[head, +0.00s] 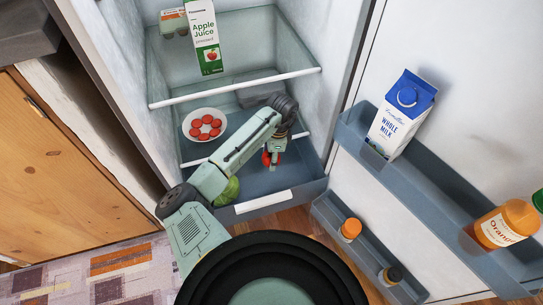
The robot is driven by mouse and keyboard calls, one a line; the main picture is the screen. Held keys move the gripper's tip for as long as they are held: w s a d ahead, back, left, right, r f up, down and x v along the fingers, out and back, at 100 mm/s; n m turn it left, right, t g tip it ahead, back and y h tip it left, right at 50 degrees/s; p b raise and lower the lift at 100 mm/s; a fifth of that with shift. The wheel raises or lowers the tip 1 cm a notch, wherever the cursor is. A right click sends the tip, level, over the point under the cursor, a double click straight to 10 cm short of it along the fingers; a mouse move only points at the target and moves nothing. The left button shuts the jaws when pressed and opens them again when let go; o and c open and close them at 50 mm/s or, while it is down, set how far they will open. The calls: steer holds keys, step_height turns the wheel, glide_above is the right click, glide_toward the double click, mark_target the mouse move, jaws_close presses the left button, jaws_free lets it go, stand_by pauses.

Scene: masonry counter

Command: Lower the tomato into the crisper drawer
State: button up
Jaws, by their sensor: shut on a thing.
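The red tomato (266,160) is at the end of my arm in the head view, partly covered by the fingers. My gripper (272,157) points down and is shut on it. Both appear over the opening of the pulled-out crisper drawer (264,202), a blue-grey bin with a white front strip. I cannot tell how high the tomato is above the drawer floor. A round green vegetable (228,191) shows at the drawer's left side, partly hidden by my arm.
A white plate (188,131) with several red pieces sits on the shelf above, left of my arm. An apple juice carton (205,40) stands higher up. The open door at right holds a milk carton (400,115), an orange bottle (503,225) and smaller bottles.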

mark_target(271, 191)
steer(key=shift+f+b, duration=4.25)
steer(key=shift+f, duration=4.45)
steer(key=shift+f+b, duration=1.3)
steer(key=shift+f, duration=1.25)
steer(key=o, duration=1.3)
